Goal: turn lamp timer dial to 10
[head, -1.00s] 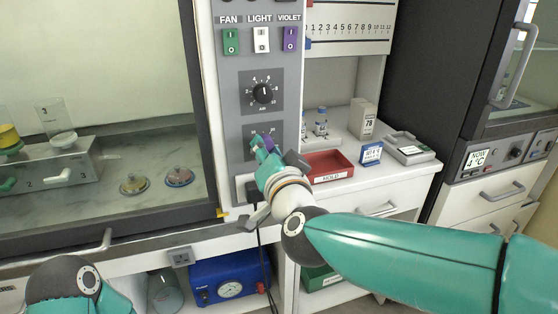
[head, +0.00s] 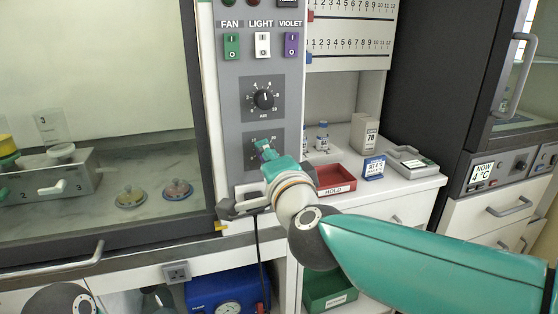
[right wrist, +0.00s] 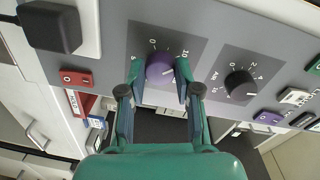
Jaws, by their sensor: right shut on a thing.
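The purple lamp timer dial (right wrist: 160,68) sits on a dark square plate on the grey control panel (head: 233,102). Its printed scale shows a 0 and a 10 in the right wrist view. I cannot read for sure where its pointer stands. My right gripper (right wrist: 158,70) has one finger on each side of the dial and is shut on it. In the head view my right gripper (head: 264,149) covers most of the dial. My left gripper is out of view; only part of my left arm shows at the bottom left.
A black-knobbed dial (head: 264,99) sits above, under the green, white and purple switches. A grey handle-like piece (head: 245,202) sticks out below my gripper. A red tray (head: 333,180) lies on the counter to the right. A black cable hangs below the panel.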

